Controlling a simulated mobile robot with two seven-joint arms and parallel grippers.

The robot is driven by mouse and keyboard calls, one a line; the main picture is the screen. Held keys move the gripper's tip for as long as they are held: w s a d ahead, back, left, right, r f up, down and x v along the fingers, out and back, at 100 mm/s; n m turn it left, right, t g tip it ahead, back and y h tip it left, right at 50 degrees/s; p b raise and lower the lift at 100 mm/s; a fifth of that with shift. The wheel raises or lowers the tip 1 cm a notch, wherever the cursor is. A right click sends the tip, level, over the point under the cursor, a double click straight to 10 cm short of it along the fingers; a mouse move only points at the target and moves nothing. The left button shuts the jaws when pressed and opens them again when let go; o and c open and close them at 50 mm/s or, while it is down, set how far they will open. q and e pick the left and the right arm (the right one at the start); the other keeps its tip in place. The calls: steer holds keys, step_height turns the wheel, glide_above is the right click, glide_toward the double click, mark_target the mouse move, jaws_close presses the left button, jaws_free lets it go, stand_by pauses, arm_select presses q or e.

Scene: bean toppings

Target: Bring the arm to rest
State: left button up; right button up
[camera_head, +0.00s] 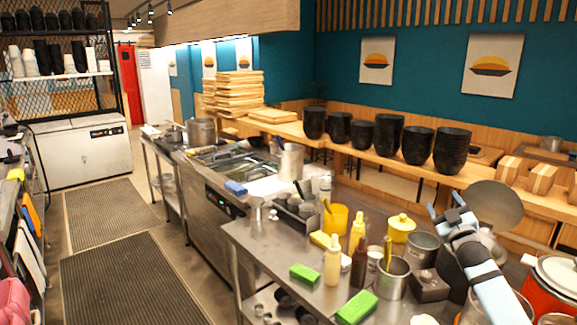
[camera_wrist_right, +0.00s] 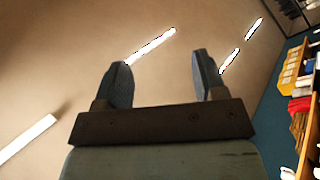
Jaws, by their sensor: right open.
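My right arm comes in from the lower right in the head view, and my right gripper (camera_head: 444,203) is raised above the right part of the steel counter. Its fingers point up and away. In the right wrist view the same gripper (camera_wrist_right: 159,72) has its two fingers apart with nothing between them. My left gripper is in neither view.
Below the gripper, the steel counter (camera_head: 257,243) holds a metal pot (camera_head: 392,279), a yellow-lidded container (camera_head: 401,227), bottles and green blocks. A round grey disc (camera_head: 493,206) shows beside the gripper. Stacked black bowls (camera_head: 387,135) line the wooden ledge. Floor mats lie at left.

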step_height(320, 180, down, 8)
steer(key=d+m+g+h, duration=0.3)
steer(key=m+g, duration=0.2)
steer(key=s+a+f+n+g+y, duration=0.1)
steer(key=s+a+f, duration=0.5)
steer(key=s+f, duration=0.3)
steer(key=s+a+f+g+y, duration=0.1)
steer(key=s+a+f+g, duration=0.1)
steer(key=s+a+f, duration=0.65)
steer(key=s+a+f+g+y, duration=0.1)
steer(key=s+a+f, duration=0.2)
steer(key=s, duration=0.7)
steer(key=s+a+f+g, duration=0.1)
steer(key=s+a+f, duration=0.3)
steer(key=s, duration=0.6)
steer(key=s+a+f+g+y, duration=0.1)
steer(key=s+a+f, duration=0.2)
steer(key=s, duration=0.7)
step_height(320, 180, down, 3)
steer(key=shift+s+a+r+m+y, duration=0.2)
steer(key=shift+s+m+y, duration=0.1)
steer(key=shift+s+m, duration=0.1)
steer(key=shift+c, duration=0.5)
